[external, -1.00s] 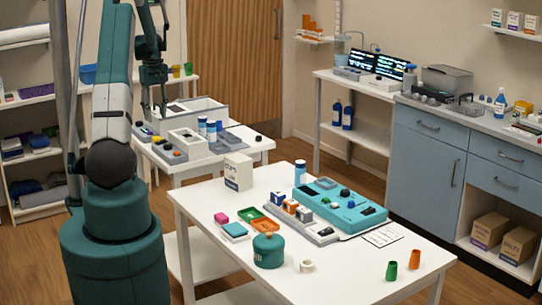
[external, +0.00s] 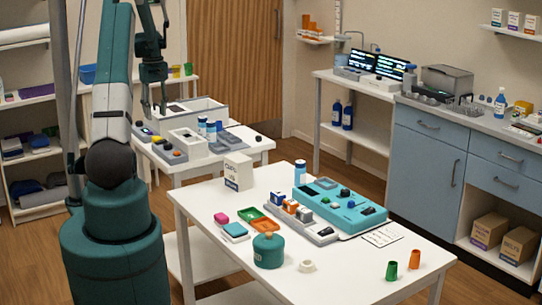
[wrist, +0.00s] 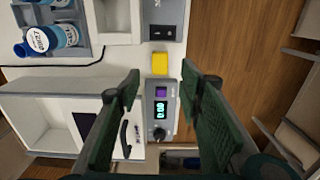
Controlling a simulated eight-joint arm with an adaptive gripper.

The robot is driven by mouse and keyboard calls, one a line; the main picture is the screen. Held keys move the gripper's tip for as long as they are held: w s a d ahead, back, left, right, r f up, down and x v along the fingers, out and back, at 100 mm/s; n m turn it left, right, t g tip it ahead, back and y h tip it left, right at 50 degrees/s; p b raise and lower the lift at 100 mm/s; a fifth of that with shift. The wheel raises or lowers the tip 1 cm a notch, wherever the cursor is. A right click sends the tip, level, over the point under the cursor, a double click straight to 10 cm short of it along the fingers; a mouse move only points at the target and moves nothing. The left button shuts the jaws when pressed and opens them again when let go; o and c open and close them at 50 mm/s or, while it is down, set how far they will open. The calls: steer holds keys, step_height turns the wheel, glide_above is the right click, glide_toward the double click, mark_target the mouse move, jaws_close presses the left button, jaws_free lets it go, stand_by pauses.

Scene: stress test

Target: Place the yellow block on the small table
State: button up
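The yellow block (wrist: 160,63) is a small cube in the wrist view. It sits between two grey panel devices, near the right edge of a white table (wrist: 85,75). My gripper (wrist: 163,82) is open and empty, with its two dark green fingers apart on either side of the block's line. The block lies just beyond the fingertips in the picture, and nothing touches it. In the external view my gripper (external: 155,110) hangs above the left side of the smaller white back table (external: 262,143).
A grey device with a lit display (wrist: 160,113) lies below the block, and a black-switch panel (wrist: 163,25) lies above it. A white open box (wrist: 40,110) and blue-labelled bottles (wrist: 45,38) stand left. Wood floor (wrist: 235,50) shows right. The larger front table (external: 340,265) has clear room.

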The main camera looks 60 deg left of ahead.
steer(key=w+d+r+m, duration=0.1)
steer(key=w+d+r, duration=0.25)
steer(key=d, duration=0.25)
steer(key=w+d+r+m+t+y, duration=0.1)
steer(key=w+d+r+m, duration=0.1)
steer(key=w+d+r, duration=0.3)
steer(key=w+d+r+m, duration=0.1)
steer(key=w+d+r, duration=0.15)
steer(key=d, duration=0.45)
steer(key=w+d+r+m+t, duration=0.15)
steer(key=d+r, duration=0.25)
steer(key=d, duration=0.7)
steer(key=w+d+r+m, duration=0.15)
steer(key=d+r, duration=0.25)
steer(key=d, duration=0.6)
steer(key=s+d+r+m+t, duration=0.1)
steer(key=s+d+r+m, duration=0.15)
steer(key=d, duration=0.85)
steer(key=s+d+r+m+t, duration=0.15)
steer(key=s+d+m, duration=0.25)
steer(key=d, duration=0.8)
steer(key=s+d+f+m+t, duration=0.1)
steer(key=s+d+f+m, duration=0.1)
steer(key=s+d, duration=0.3)
steer(key=s+d+f+m+t+h, duration=0.1)
steer(key=s+d, duration=0.3)
steer(key=d, duration=0.6)
steer(key=shift+s+f+m, duration=0.4)
steer(key=shift+f+m, duration=0.3)
steer(key=shift+m, duration=0.05)
